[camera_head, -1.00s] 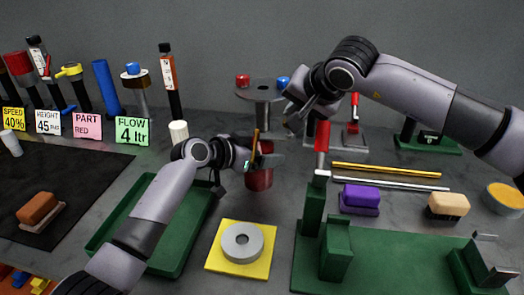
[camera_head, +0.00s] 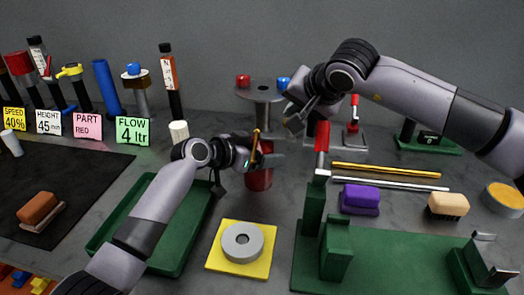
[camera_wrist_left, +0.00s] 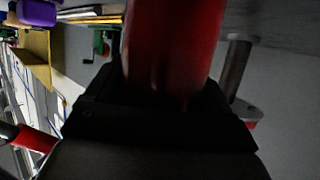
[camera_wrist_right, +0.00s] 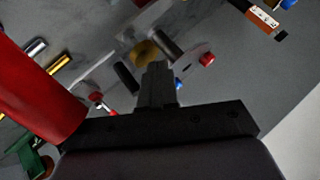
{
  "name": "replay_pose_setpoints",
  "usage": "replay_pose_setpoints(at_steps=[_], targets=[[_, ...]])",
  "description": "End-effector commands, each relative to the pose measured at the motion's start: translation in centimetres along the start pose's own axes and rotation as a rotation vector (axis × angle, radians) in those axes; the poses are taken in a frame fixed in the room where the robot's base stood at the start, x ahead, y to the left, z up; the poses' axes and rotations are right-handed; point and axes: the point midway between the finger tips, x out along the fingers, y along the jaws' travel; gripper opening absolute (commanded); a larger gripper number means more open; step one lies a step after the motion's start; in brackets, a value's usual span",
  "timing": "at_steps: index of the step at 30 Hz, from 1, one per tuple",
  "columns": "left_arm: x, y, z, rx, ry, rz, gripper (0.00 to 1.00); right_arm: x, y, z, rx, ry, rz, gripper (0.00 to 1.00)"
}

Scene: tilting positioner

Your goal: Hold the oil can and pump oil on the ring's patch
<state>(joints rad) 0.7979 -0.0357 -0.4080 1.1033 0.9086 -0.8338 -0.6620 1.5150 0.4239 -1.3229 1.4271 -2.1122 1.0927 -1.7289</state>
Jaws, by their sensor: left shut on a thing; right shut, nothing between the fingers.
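The oil can (camera_head: 258,179) is red with a thin orange-brown spout (camera_head: 255,143) and stands upright in the middle of the head view. My left gripper (camera_head: 267,161) is shut on its upper body, and the can (camera_wrist_left: 172,45) also fills the space between the fingers in the left wrist view. A grey ring (camera_head: 229,245) lies flat on a yellow plate (camera_head: 217,262), in front of the can. I cannot make out a separate patch on it. My right gripper (camera_head: 293,124) is shut and empty, above and right of the can; its fingers (camera_wrist_right: 157,85) are together in the right wrist view.
A green tray (camera_head: 180,235) lies left of the yellow plate. A grey stand (camera_head: 262,95) is behind the can. Signs include FLOW (camera_head: 132,131).

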Motion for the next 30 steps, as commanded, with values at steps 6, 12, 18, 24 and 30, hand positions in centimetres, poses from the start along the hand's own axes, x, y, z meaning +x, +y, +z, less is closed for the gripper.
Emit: replay_pose_setpoints(at_steps=[6,12,18,24,30], targets=[[0.01,0.00,-0.18,0.002,0.006,-0.001,0.31,1.22,1.09,1.62,0.004,-0.032,0.024,0.00],[0.02,0.00,-0.17,0.002,0.007,-0.001,0.31,1.39,1.22,1.79,0.004,-0.032,0.024,0.00],[0.03,0.01,-0.15,0.002,0.007,-0.001,0.31,1.56,1.33,1.95,0.004,-0.032,0.024,0.00],[0.04,0.01,-0.13,0.002,0.007,-0.001,0.31,1.73,1.44,2.11,0.003,-0.033,0.024,0.00],[0.04,0.00,-0.11,0.002,0.006,-0.001,0.31,1.87,1.52,2.24,0.003,-0.033,0.023,0.00]])
